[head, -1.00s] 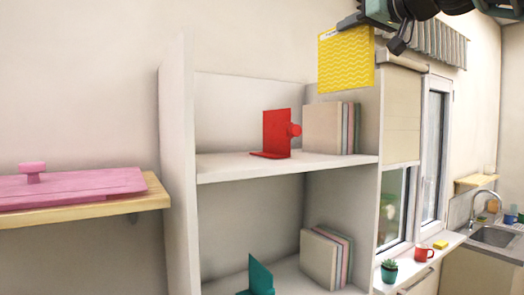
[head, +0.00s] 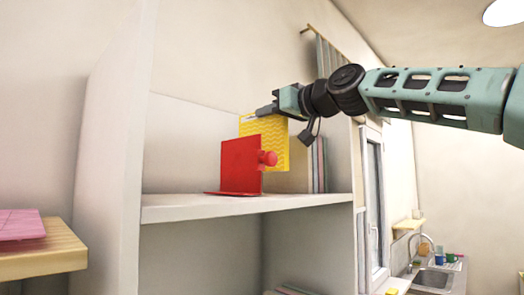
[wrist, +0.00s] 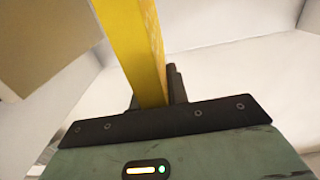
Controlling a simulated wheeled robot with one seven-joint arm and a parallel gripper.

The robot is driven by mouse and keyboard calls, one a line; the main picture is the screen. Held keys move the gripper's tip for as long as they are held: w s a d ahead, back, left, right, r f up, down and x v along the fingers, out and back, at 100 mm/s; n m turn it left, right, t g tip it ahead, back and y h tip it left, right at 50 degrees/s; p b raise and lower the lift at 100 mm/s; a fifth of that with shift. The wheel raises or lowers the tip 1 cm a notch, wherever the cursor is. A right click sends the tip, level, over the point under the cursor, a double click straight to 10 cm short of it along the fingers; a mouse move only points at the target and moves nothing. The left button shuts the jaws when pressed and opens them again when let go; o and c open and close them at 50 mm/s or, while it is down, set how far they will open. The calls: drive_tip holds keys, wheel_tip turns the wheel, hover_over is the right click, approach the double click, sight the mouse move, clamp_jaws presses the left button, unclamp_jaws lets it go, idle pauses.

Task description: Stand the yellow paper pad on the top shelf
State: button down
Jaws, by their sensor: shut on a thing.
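The yellow paper pad (head: 278,143) has a wavy pattern and is held upright by its top edge over the top shelf (head: 180,206). In the head view it is partly hidden behind the red bookend (head: 240,166), with its lower edge seemingly above the shelf board; contact cannot be told. My gripper (head: 264,110) comes in from the right and is shut on the pad's top. The wrist view shows the pad (wrist: 130,45) running out from between the fingers (wrist: 155,97). The red bookend stands on the shelf, with a round knob on its right side.
Several books (head: 314,165) stand at the shelf's right end, behind and right of the pad; a beige one (wrist: 42,40) shows in the wrist view. The shelf is bare left of the bookend. A pink thing (head: 20,225) lies on a wooden shelf (head: 45,255) at left.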

sight(270, 133)
drive_tip(key=shift+f, duration=2.5)
drive_tip(key=shift+f+b, duration=0.2)
drive_tip(key=shift+b, duration=0.1)
drive_tip(key=c, duration=1.4)
unclamp_jaws()
drive_tip(key=shift+o, duration=0.2)
drive_tip(key=shift+r, duration=0.15)
drive_tip(key=b+v, duration=0.4)
drive_tip(key=v, duration=0.1)
drive_tip(key=b+v, duration=0.4)
drive_tip(key=v, duration=0.1)
drive_tip(key=shift+s+d+f, duration=0.1)
drive_tip(key=shift+d+f, duration=0.05)
drive_tip(key=shift+f, duration=0.05)
drive_tip(key=shift+s+d+r+b, duration=0.25)
drive_tip(key=shift+s+d+b, duration=0.35)
drive_tip(key=shift+d+b, duration=0.1)
